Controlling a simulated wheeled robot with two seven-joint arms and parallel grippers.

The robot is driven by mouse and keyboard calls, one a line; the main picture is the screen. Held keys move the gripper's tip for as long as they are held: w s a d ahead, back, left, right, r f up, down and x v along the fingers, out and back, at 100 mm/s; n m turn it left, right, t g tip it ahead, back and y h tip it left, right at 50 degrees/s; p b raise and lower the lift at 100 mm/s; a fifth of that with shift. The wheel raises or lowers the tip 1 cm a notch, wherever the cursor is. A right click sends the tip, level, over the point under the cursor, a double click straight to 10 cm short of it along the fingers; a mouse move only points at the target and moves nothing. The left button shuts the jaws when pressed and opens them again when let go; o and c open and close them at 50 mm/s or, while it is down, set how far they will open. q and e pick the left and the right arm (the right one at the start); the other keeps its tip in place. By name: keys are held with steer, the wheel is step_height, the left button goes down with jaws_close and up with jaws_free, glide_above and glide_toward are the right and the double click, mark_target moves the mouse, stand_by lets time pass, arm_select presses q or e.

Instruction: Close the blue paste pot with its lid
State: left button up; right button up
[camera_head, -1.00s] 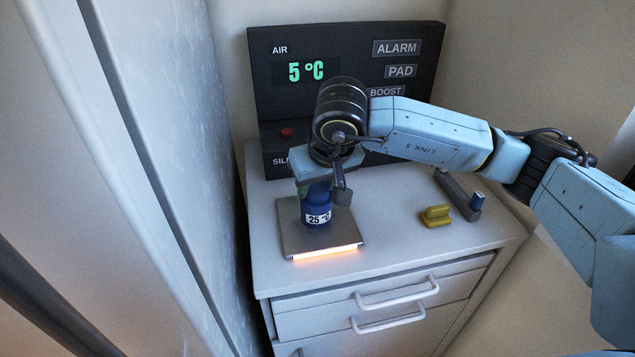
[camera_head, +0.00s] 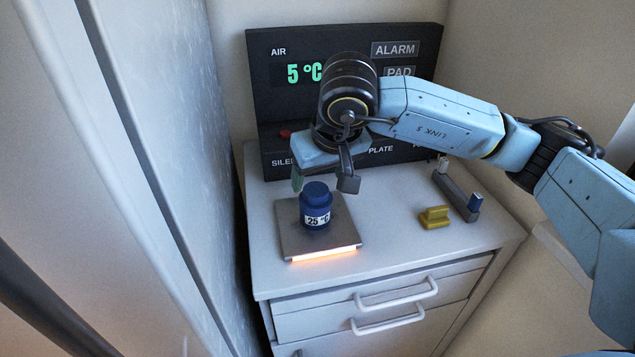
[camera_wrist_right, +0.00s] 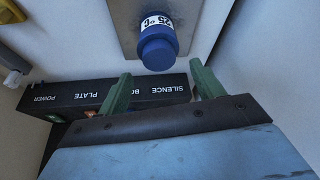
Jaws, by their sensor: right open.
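The blue paste pot (camera_head: 316,218) stands upright on a grey plate (camera_head: 290,243) and carries a "25 °C" label. Its blue lid (camera_head: 316,190) sits on top of it; whether it is fully seated I cannot tell. The wrist view also shows the pot (camera_wrist_right: 158,32) with the lid (camera_wrist_right: 158,52) towards me. My right gripper (camera_wrist_right: 162,78) is open and empty, its green fingers apart and clear of the lid. In the head view it hangs just above and behind the pot, one finger partly showing. My left gripper is out of view.
The plate's front edge glows orange. A black panel (camera_head: 270,100) reading 5 °C stands behind. A yellow block (camera_head: 434,217) and a dark rack (camera_head: 455,195) with a blue-topped piece lie to the right. A tall pale panel (camera_head: 160,120) closes the left side.

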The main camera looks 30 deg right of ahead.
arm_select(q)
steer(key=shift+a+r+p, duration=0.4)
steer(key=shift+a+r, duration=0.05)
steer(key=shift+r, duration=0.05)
arm_select(e)
steer(key=v, duration=0.9)
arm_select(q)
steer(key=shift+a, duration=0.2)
arm_select(e)
steer(key=shift+d, duration=0.1)
